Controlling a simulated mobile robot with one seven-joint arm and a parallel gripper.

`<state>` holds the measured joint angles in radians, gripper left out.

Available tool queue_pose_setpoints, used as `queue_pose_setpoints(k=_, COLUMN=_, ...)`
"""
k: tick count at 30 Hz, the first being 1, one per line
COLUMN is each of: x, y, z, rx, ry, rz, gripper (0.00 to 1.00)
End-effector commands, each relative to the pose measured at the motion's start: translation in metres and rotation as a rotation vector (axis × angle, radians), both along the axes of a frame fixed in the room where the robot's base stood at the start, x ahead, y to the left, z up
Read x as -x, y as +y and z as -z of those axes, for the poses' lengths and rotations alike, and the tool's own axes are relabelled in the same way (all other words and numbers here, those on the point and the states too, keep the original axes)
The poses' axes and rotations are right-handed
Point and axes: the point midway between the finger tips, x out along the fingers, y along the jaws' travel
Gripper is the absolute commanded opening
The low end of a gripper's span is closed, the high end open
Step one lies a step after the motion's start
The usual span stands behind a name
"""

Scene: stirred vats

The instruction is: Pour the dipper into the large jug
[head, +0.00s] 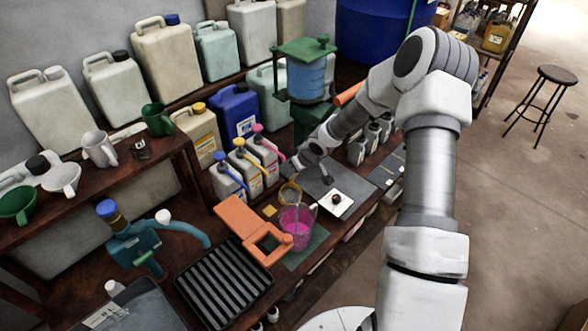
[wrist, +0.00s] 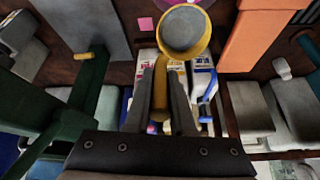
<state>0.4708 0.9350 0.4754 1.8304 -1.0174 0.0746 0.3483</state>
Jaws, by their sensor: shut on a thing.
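My gripper (wrist: 162,88) is shut on the yellow handle of the dipper (wrist: 161,76). The dipper's round yellow cup with a grey middle shows beyond the fingertips in the wrist view; I cannot tell what it holds. In the head view the dipper (head: 290,191) is beside and just behind the large jug, seemingly above the bench. The large jug (head: 297,226) is clear, holds pink liquid and stands upright on a green mat. A pink edge at the top of the wrist view seems to be the jug. My gripper (head: 298,164) is small and partly hidden in the head view.
An orange board with a square opening (head: 262,240) lies left of the jug. A black ribbed tray (head: 225,285) is in front. Small bottles with coloured pumps (head: 246,164) stand close behind. A white plate with a dark knob (head: 336,202) lies to the right.

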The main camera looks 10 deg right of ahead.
Motion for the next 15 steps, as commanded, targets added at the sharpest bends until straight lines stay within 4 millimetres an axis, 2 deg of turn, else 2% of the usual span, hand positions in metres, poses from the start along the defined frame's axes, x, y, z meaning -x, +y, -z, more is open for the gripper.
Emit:
queue_pose_setpoints(k=7, x=0.0087, y=-0.0024, z=-0.0031, rx=-0.028, ry=-0.097, rz=-0.003, gripper=0.00)
queue_pose_setpoints(k=15, x=0.0096, y=-0.0041, z=-0.0030, rx=-0.041, ry=-0.122, rz=0.000, gripper=0.00)
